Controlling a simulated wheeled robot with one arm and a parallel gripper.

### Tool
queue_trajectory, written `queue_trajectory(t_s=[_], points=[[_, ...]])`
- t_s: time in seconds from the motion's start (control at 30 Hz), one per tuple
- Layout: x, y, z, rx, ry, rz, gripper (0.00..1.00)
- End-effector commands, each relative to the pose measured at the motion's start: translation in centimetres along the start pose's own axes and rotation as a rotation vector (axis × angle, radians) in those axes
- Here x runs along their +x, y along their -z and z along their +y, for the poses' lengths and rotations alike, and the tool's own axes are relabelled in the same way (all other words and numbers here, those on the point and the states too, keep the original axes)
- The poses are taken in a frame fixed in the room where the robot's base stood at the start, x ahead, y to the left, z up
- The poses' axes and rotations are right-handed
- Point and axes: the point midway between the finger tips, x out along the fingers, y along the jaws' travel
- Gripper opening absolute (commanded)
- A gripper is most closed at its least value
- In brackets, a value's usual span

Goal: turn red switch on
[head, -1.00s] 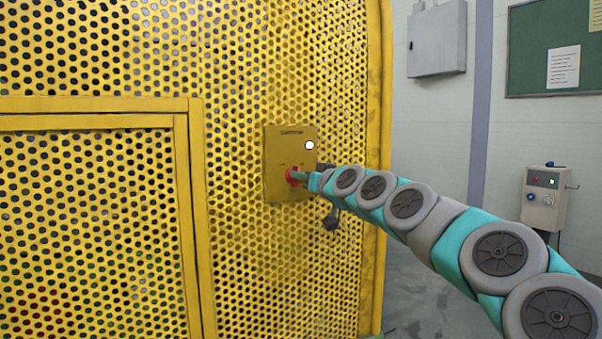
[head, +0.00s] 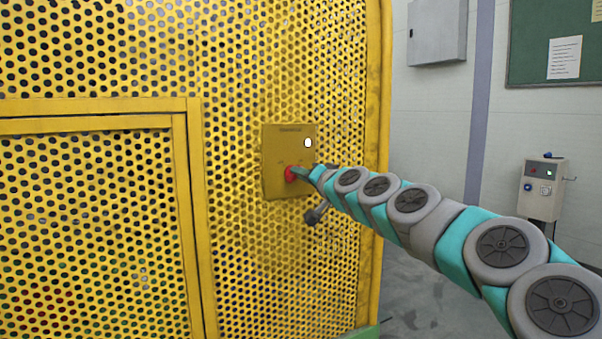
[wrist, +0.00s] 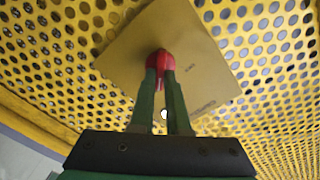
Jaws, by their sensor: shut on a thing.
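The red switch (head: 290,174) sits low on a yellow square panel (head: 274,145) on the perforated yellow guard. In the wrist view the red switch (wrist: 160,62) is between the tips of my gripper (wrist: 160,78), with the panel (wrist: 200,45) behind it, looking tilted. My gripper (head: 300,173) reaches the switch from the right in the head view and is shut on it. A round white light (head: 308,142) shows at the panel's upper right. The fingers cover part of the switch.
The yellow perforated guard (head: 250,250) fills the left and middle. A grey wall box (head: 437,32), a green board (head: 555,40) and a small control box (head: 541,190) are at the right. Bare floor (head: 405,290) shows beyond the guard's edge.

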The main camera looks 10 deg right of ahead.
Motion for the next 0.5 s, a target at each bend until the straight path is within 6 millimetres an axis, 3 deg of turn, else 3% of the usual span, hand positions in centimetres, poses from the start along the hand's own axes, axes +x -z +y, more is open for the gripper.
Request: queue_trajectory(t_s=[0.47,0.5], points=[[-0.01,0.06,0.03,0.012,0.000,0.002,0.00],[-0.01,0.06,0.03,0.012,0.000,0.002,0.18]])
